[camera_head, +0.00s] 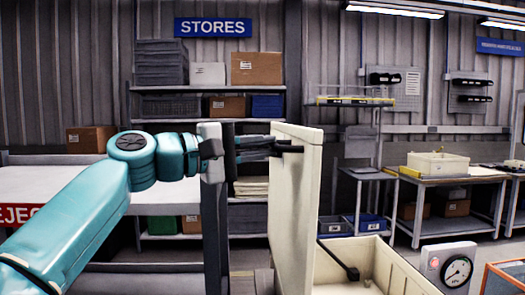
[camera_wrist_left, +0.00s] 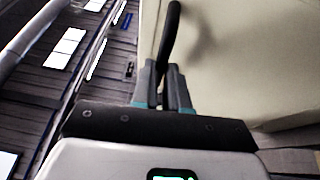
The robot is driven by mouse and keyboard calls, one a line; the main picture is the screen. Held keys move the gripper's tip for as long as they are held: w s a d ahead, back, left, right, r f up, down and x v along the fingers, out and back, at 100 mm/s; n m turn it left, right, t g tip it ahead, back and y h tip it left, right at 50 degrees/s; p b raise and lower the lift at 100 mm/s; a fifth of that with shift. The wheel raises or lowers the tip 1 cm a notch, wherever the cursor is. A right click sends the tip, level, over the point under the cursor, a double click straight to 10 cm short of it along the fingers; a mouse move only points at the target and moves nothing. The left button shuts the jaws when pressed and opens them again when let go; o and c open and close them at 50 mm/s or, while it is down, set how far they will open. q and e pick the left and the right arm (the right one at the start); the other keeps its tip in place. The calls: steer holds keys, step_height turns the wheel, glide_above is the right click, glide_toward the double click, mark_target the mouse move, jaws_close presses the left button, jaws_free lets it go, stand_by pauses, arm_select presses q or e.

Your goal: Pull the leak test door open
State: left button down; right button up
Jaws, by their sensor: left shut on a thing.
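The leak test door (camera_head: 284,205) is a cream panel standing upright, seen nearly edge-on at the left of a cream chamber (camera_head: 375,265). The chamber's inside shows to the right of the door, so the door stands open. A dark bar handle (camera_wrist_left: 171,28) sticks out from the door's face, and in the head view it shows near the top (camera_head: 291,149). My left gripper (camera_head: 271,147) reaches in from the left and is shut on this handle. In the left wrist view the fingers (camera_wrist_left: 164,75) close around the handle's lower end, beside the pale door face. My right gripper is out of view.
A pressure gauge (camera_head: 457,271) stands right of the chamber. A dark rod (camera_head: 340,260) lies in the chamber. A white reject table (camera_head: 60,185) is behind my left arm. Storage shelves (camera_head: 205,88) and a workbench (camera_head: 455,176) stand farther back.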

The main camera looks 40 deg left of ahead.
arm_select(q)
steer(key=shift+f, duration=0.35)
steer(key=shift+w+f, duration=0.1)
steer(key=c, duration=1.3)
jaws_free()
steer(key=shift+d, duration=0.1)
steer(key=shift+o, duration=0.8)
steer(key=shift+w, duration=0.1)
steer(key=b+v, duration=0.3)
steer(key=v, duration=1.3)
steer(key=shift+s+r, duration=0.2)
steer(key=shift+s, duration=0.05)
